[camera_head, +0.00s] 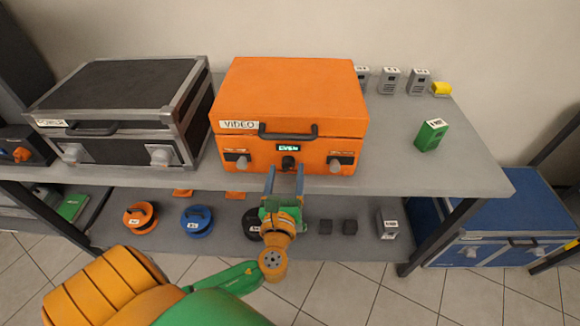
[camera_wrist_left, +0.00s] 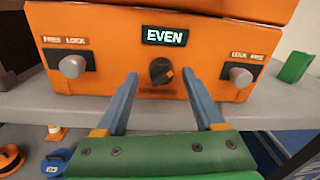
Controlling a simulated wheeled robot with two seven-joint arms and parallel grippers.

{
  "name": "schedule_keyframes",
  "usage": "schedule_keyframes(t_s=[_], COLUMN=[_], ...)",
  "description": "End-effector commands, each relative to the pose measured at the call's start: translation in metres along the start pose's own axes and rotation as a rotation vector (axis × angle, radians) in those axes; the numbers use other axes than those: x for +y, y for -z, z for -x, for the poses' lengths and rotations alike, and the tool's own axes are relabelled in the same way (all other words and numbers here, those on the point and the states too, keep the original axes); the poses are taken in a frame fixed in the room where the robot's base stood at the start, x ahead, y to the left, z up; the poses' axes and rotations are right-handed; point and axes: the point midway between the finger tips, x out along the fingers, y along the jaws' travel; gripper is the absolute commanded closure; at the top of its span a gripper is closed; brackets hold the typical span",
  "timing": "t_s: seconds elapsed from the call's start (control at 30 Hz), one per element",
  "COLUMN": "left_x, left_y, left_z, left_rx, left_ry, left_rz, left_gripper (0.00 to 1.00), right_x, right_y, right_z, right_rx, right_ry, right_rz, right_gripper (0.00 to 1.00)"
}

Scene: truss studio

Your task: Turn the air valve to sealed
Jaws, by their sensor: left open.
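The orange VIDEO case (camera_head: 290,100) stands closed on the grey shelf. On its front, a small black knob (camera_wrist_left: 161,71) with an orange mark sits below a display (camera_wrist_left: 165,36) reading EVEN; I take this knob to be the air valve. The knob also shows in the head view (camera_head: 289,163). My left gripper (camera_head: 285,172) is open, its two blue fingers pointing at the case front. In the left wrist view the fingertips (camera_wrist_left: 160,76) stand on either side of the knob, apart from it. My right gripper is not in view.
Silver latches (camera_wrist_left: 72,66) and (camera_wrist_left: 240,75) flank the knob. A black POWER case (camera_head: 125,95) stands to the left. A green box (camera_head: 431,135) and several grey boxes (camera_head: 389,82) stand to the right. The shelf's front right is clear. Reels (camera_head: 197,221) lie on the lower shelf.

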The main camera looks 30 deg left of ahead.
Motion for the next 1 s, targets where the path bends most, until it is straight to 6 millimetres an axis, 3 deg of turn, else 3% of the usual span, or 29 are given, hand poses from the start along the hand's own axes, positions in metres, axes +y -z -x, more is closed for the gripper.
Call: schedule_keyframes(t_s=[0.3, 0.5, 0.57, 1.0], left_x=[0.0002, 0.0002, 0.0002, 0.0003], left_y=[-0.0001, 0.0000, 0.0001, 0.0024], left_z=[-0.0075, -0.0073, -0.0072, -0.0069], left_rx=[0.001, 0.002, 0.002, -0.002], left_ry=[0.000, 0.000, 0.000, 0.002], left_rz=[0.002, 0.003, 0.003, 0.096], left_gripper=[0.32, 0.86, 1.00, 1.00], right_x=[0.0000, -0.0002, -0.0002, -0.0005], right_y=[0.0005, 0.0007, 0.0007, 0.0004], right_z=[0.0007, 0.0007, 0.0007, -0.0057], right_rx=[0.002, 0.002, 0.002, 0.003], right_ry=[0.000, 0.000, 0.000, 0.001], right_rz=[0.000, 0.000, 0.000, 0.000], right_gripper=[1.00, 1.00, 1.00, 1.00])
